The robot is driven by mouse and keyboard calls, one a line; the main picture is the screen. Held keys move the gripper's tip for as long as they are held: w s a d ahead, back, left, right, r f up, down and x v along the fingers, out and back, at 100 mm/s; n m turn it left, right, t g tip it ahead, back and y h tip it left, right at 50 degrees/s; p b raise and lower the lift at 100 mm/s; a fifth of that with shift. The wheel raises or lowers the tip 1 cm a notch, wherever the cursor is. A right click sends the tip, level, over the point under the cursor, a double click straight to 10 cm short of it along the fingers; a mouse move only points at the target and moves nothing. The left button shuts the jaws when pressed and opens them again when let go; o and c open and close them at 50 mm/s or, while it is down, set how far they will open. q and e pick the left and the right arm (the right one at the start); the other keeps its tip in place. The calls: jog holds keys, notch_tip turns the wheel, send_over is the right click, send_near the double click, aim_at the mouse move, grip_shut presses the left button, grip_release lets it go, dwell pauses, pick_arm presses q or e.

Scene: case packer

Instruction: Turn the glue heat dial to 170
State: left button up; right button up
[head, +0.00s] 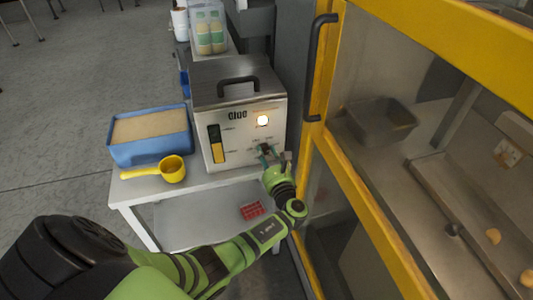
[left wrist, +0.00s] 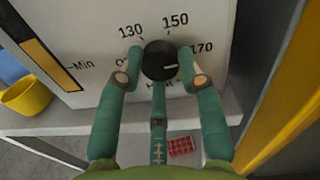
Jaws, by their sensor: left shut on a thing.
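The glue machine (head: 240,120) is a grey box with a "Glue" label, a lit round lamp and a level gauge on its front. Its black round dial (left wrist: 160,60) shows in the left wrist view, with 130, 150 and 170 printed around it. The white pointer line on the dial points right and slightly down, near the side of the 170 label (left wrist: 202,47). My left gripper (head: 268,153) is at the lower right of the machine's front. In the left wrist view its green fingers are shut on the dial, one on each side. My right gripper is out of view.
A blue tub (head: 150,155) of tan grains and a yellow scoop (head: 168,170) are left of the machine on a grey table. A yellow-framed glazed enclosure (head: 345,160) with a dark handle stands close on the right. A red crate (head: 251,211) is on the lower shelf.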

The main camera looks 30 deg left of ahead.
pick_arm(q)
jog(key=shift+m, duration=0.5)
jog(key=o, duration=1.1)
jog(key=shift+o, duration=0.2)
jog(key=shift+s+d+f, duration=0.1)
jog(key=shift+s+d, duration=0.05)
jog(key=shift+d, duration=0.05)
jog(key=v, duration=1.1)
jog(key=shift+d, duration=0.2)
jog(key=shift+s, duration=0.15)
